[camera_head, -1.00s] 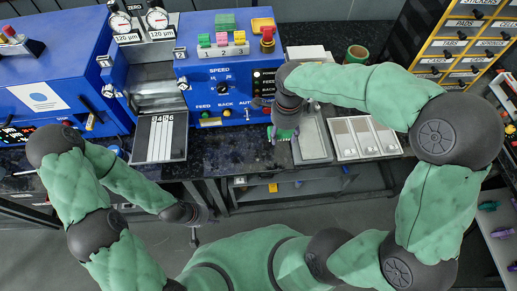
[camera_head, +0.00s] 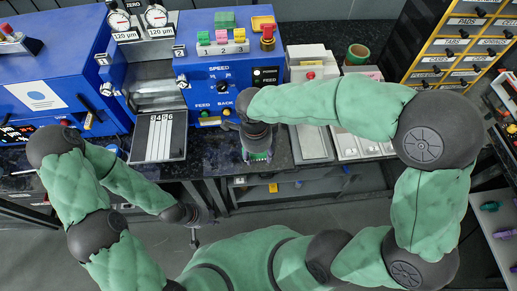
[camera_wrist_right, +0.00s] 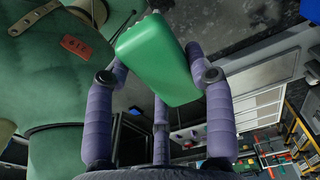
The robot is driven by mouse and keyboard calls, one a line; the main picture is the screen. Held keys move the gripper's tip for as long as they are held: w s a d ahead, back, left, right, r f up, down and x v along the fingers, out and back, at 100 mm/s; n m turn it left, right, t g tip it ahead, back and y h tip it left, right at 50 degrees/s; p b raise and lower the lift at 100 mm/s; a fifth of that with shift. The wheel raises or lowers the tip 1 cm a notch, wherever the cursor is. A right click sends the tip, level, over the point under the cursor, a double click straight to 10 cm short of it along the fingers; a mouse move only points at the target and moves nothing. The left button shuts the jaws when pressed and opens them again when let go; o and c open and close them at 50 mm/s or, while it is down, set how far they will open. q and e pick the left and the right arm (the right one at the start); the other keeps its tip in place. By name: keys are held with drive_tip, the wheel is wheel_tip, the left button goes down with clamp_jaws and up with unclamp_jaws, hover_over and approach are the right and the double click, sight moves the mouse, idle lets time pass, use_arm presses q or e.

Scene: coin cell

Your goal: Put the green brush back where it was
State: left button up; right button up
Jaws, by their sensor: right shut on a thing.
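The green brush (camera_wrist_right: 158,62) is held between the fingers of my right gripper (camera_wrist_right: 162,80) in the right wrist view. It looks like a smooth green block with a jagged end. In the head view, a little green of the brush (camera_head: 259,157) shows below my right gripper (camera_head: 256,148), over the front of the dark bench. Most of it is hidden there by the gripper. My left gripper (camera_head: 198,222) hangs in front of the bench, away from the brush; its fingers are too small to read.
A blue machine (camera_head: 208,75) with knobs stands behind, with coloured blocks (camera_head: 222,38) marked 1, 2, 3 on top. A numbered plate (camera_head: 158,138) lies left of the right gripper. A grey tray (camera_head: 312,145) and a white divided tray (camera_head: 347,147) lie to its right. Yellow drawers (camera_head: 455,45) stand at right.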

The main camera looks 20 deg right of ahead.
drive_tip(key=w+f+b, duration=0.1)
drive_tip(key=w+f, duration=0.1)
drive_tip(key=w+d+f, duration=0.1)
drive_tip(key=w+f, duration=0.1)
drive_tip(key=w+d+f+b, duration=0.1)
drive_tip(key=w+f, duration=0.1)
drive_tip(key=w, duration=0.1)
drive_tip(key=shift+d+f+b, duration=0.1)
drive_tip(key=shift+f+b, duration=0.25)
drive_tip(key=shift+f, duration=0.05)
drive_tip(key=shift+w+f+b, duration=0.15)
drive_tip(key=shift+f+b, duration=0.75)
drive_tip(key=shift+f, duration=0.8)
drive_tip(key=shift+f, duration=0.2)
drive_tip(key=o, duration=1.6)
drive_tip(key=shift+c, duration=0.2)
drive_tip(key=shift+r, duration=0.1)
drive_tip(key=shift+r, duration=0.1)
drive_tip(key=shift+r, duration=0.25)
wheel_tip(320, 180, up, 12)
drive_tip(key=p, duration=0.4)
drive_tip(key=shift+a+f+p, duration=0.2)
drive_tip(key=shift+a+p, duration=0.05)
drive_tip(key=shift+p, duration=0.05)
